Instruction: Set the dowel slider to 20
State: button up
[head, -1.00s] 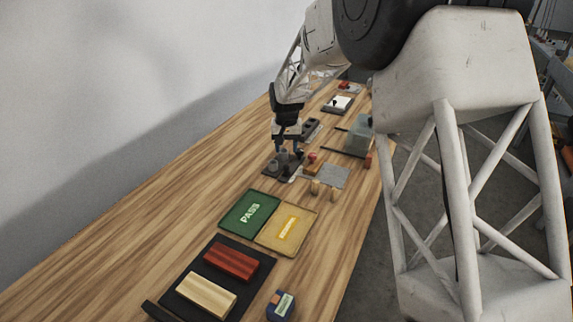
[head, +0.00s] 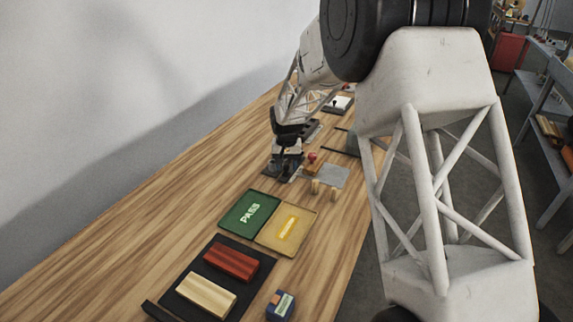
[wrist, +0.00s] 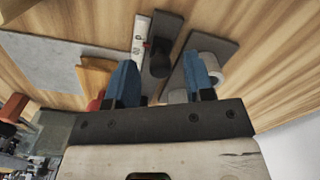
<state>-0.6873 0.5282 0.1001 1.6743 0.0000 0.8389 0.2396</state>
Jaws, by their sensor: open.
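The slider shows in the wrist view as a dark rail (wrist: 172,24) with a dark upright knob (wrist: 160,62) on it. A white scale strip (wrist: 141,34) with a small red mark lies along the rail; its numbers are too small to read. My gripper (wrist: 160,68) is open, one blue finger on each side of the knob, and I cannot tell whether either touches it. In the head view my gripper (head: 287,163) is low over the slider's dark base (head: 270,174) and hides most of the slider.
Close by are a dark plate (wrist: 218,48) with pale rings, an orange block (wrist: 94,73) with a red knob, and a grey plate (head: 332,175). Two short dowels (head: 315,187) stand near it. Green PASS (head: 249,213) and yellow (head: 286,228) trays lie nearer; the left tabletop is clear.

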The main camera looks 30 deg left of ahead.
grip_shut()
jog(key=shift+w, duration=1)
grip_release()
notch_tip(320, 180, up, 8)
dwell(0.5)
